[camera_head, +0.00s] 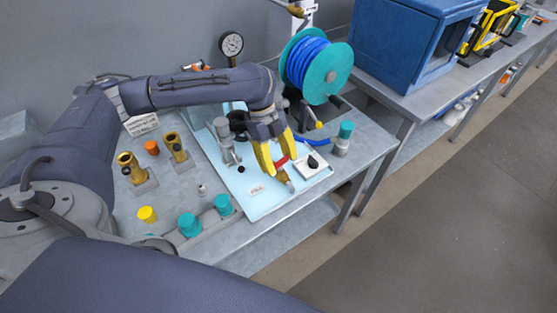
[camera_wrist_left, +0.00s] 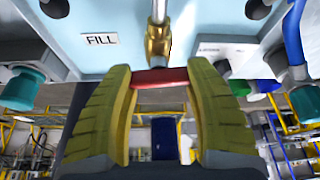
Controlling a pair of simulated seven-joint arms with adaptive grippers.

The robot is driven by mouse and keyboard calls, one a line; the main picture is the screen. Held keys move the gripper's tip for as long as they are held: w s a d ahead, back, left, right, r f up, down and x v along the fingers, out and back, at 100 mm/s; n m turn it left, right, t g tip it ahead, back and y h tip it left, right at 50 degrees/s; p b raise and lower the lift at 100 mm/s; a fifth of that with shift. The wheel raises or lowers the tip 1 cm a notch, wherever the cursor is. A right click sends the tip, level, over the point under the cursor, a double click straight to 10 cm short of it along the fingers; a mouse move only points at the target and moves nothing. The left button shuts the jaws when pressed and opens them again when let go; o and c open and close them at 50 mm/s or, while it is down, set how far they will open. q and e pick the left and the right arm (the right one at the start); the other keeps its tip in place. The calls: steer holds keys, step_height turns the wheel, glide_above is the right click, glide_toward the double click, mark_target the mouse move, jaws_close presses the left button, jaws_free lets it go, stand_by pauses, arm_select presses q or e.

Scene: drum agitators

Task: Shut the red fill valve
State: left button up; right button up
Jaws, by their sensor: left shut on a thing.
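The red fill valve handle (camera_wrist_left: 160,77) is a short red bar across a brass valve body (camera_wrist_left: 159,42) with a metal pipe. A white label reading FILL (camera_wrist_left: 101,40) is beside it on the pale panel. My left gripper (camera_wrist_left: 160,73) has its two yellow fingers closed on the ends of the red handle. In the head view a bit of the red handle (camera_head: 281,162) shows between the yellow fingers of my left gripper (camera_head: 279,160), over the pale blue tray (camera_head: 262,210). The fingers hide part of the valve there. My right gripper is not in view.
A teal reel with blue hose (camera_head: 316,66) stands behind the gripper. A white block with a black knob (camera_head: 312,165) is close to its right. A grey clamp-like fitting (camera_head: 225,141) stands left. Teal caps (camera_head: 189,225) and brass fittings (camera_head: 130,167) occupy the bench's left side.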

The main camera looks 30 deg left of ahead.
arm_select(q)
steer(key=shift+d+r+m, duration=0.1)
steer(key=shift+d+m, duration=0.2)
steer(key=shift+m, duration=0.3)
steer(key=shift+s+m+g, duration=0.15)
steer(key=shift+m+g, duration=0.15)
steer(key=o, duration=1.1)
steer(key=shift+o, duration=1.3)
steer(key=shift+a, duration=0.1)
steer(key=v, duration=1.2)
